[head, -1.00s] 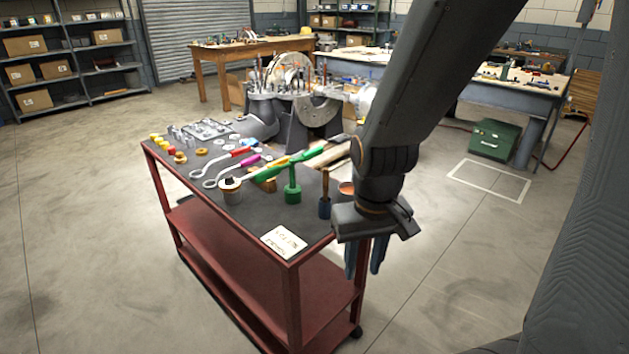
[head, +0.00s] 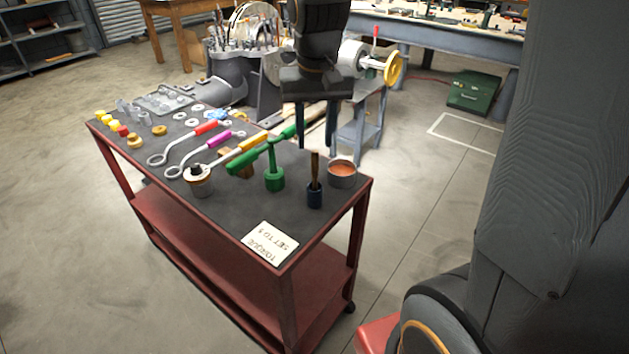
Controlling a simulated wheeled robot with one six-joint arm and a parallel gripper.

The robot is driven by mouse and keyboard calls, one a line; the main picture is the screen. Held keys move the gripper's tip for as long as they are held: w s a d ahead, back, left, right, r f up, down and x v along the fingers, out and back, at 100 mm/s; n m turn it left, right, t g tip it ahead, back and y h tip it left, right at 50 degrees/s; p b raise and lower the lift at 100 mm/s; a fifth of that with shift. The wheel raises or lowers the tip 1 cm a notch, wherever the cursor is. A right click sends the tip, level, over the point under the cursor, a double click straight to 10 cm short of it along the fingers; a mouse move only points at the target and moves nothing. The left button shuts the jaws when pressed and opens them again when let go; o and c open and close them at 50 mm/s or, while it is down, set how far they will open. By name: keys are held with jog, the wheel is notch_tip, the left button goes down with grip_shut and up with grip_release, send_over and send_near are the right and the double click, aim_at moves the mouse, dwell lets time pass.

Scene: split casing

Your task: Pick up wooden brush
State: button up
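The wooden brush (head: 315,172) stands upright near the right front corner of the cart's dark top. Its thin brown handle points up and its lower end is a dark blue cylinder; I cannot tell if that is a holder or part of the brush. My gripper (head: 317,146) points straight down, with its two fingers apart and nothing visible between them. The fingertips appear at about the top of the handle, one to each side in the picture. I cannot tell the depth between them.
The red cart (head: 365,195) also bears a pot of orange-brown content (head: 342,175) right of the brush, a green tool (head: 274,178) to its left, a grey can (head: 199,184), several coloured-handled wrenches and a white card (head: 264,243). A machine (head: 238,85) stands behind.

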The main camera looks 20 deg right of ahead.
aim_at(315, 152)
jog(key=f, duration=0.3)
jog(key=f+p, duration=0.1)
jog(key=f, duration=0.2)
jog(key=shift+w+d+f, duration=0.1)
jog(key=shift+w+f, duration=0.1)
jog(key=shift+f, duration=0.1)
grip_shut()
